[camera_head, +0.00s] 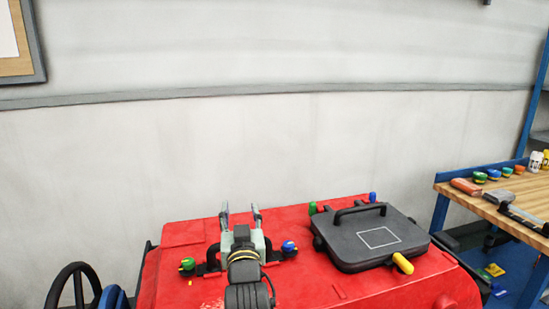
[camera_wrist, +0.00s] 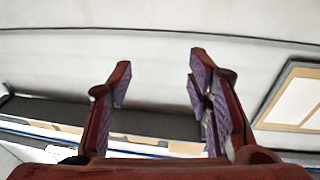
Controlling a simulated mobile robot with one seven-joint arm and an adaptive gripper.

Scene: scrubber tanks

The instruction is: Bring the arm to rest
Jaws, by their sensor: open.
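My gripper (camera_head: 241,214) is over the red machine top (camera_head: 310,284) in the head view, its two fingers apart and pointing toward the grey wall. In the wrist view the fingers of my gripper (camera_wrist: 158,85) are spread wide with nothing between them. My arm rises from the bottom of the head view and hides part of the red top and the middle of a black bar behind it.
A black lid (camera_head: 407,238) with a handle and a yellow knob (camera_head: 402,262) lies on the red top to the right. Green (camera_head: 187,264) and blue (camera_head: 289,246) knobs flank my arm. A steering wheel (camera_head: 72,285) is at left, a wooden workbench (camera_head: 490,209) at right.

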